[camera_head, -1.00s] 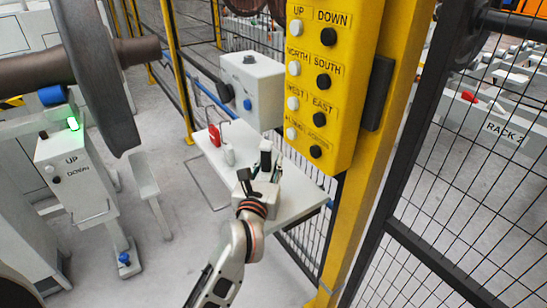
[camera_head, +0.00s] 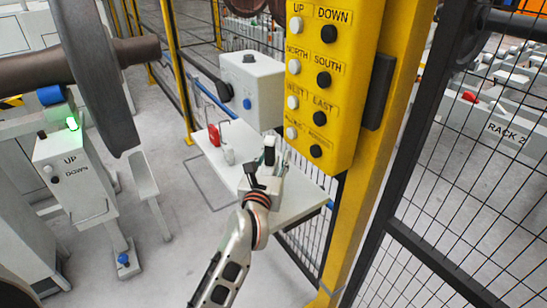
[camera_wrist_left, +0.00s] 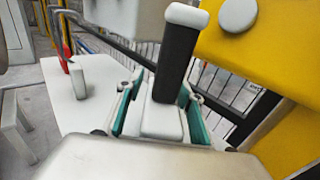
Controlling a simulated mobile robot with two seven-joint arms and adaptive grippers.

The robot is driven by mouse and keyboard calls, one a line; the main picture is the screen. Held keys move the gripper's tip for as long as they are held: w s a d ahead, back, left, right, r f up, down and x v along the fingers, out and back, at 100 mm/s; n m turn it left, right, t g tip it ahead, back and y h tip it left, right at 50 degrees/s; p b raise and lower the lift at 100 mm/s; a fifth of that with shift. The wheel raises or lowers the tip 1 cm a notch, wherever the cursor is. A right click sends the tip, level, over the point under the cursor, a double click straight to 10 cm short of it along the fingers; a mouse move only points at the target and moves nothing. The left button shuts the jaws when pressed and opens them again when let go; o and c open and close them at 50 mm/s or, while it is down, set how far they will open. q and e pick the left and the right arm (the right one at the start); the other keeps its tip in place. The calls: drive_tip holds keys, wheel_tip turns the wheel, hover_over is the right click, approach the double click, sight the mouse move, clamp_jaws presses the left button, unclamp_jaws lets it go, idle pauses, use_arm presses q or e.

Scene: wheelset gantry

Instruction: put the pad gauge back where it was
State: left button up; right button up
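The pad gauge, a white block with an upright black handle and a pale top (camera_head: 269,151), is at the shelf on the fence. In the left wrist view the pad gauge (camera_wrist_left: 175,70) stands between the teal-lined fingers, and its white base lies between them. My left gripper (camera_head: 267,172) comes up from below and is closed about the gauge, tips near its base. Its near finger parts stand slightly off the block. The gauge's underside is hidden, so I cannot tell whether it touches the shelf. My right gripper is not in view.
The white shelf (camera_head: 300,203) has free room in front and at right. A red piece (camera_head: 214,135) and a small white piece (camera_head: 230,157) stand at its left. A grey control box (camera_head: 252,88) is behind; a yellow button panel (camera_head: 335,90) overhangs the right.

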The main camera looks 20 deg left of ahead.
use_arm(q)
drive_tip(key=shift+r, duration=0.15)
drive_tip(key=shift+s+r, duration=0.1)
drive_tip(key=shift+r, duration=0.05)
drive_tip(key=s, duration=0.7)
drive_tip(key=s+d, duration=0.1)
drive_tip(key=s, duration=0.2)
drive_tip(key=shift+s+d, duration=0.1)
drive_tip(key=shift+s, duration=0.1)
drive_tip(key=shift+s+d, duration=0.1)
drive_tip(key=shift+s, duration=0.6)
